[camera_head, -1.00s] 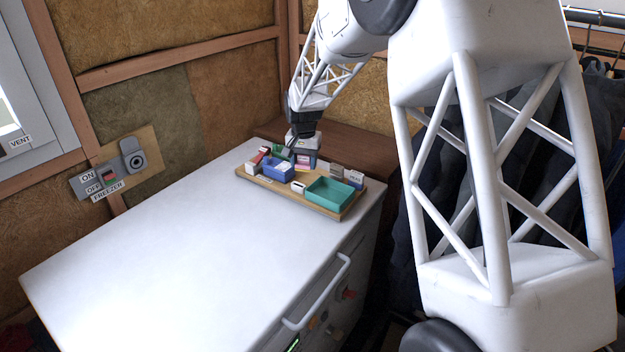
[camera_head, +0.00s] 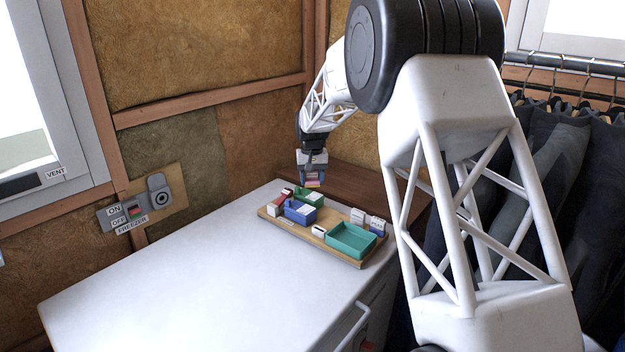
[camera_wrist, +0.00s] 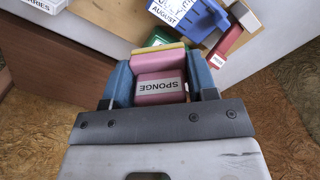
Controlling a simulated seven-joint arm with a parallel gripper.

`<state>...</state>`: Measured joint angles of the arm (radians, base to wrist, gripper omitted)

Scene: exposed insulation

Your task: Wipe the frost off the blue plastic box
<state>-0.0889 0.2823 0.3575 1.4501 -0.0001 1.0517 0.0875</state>
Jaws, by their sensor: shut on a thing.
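My gripper (camera_head: 312,176) is shut on a pink sponge (camera_wrist: 161,90) labelled SPONGE, which has a yellow edge at its far side. It holds the sponge in the air above the back of the wooden tray (camera_head: 350,262). The blue plastic box (camera_head: 300,213) sits on the tray's left part, with something white on top. In the wrist view the blue box (camera_wrist: 207,14) is partly cut off at the top, beside a white label reading AUGUST. I cannot make out frost on it.
A teal open bin (camera_head: 350,240) stands on the tray's right. A green box (camera_head: 311,196), a red item (camera_head: 286,194) and small white labelled boxes (camera_head: 376,223) surround it. The white freezer top (camera_head: 200,280) is clear in front.

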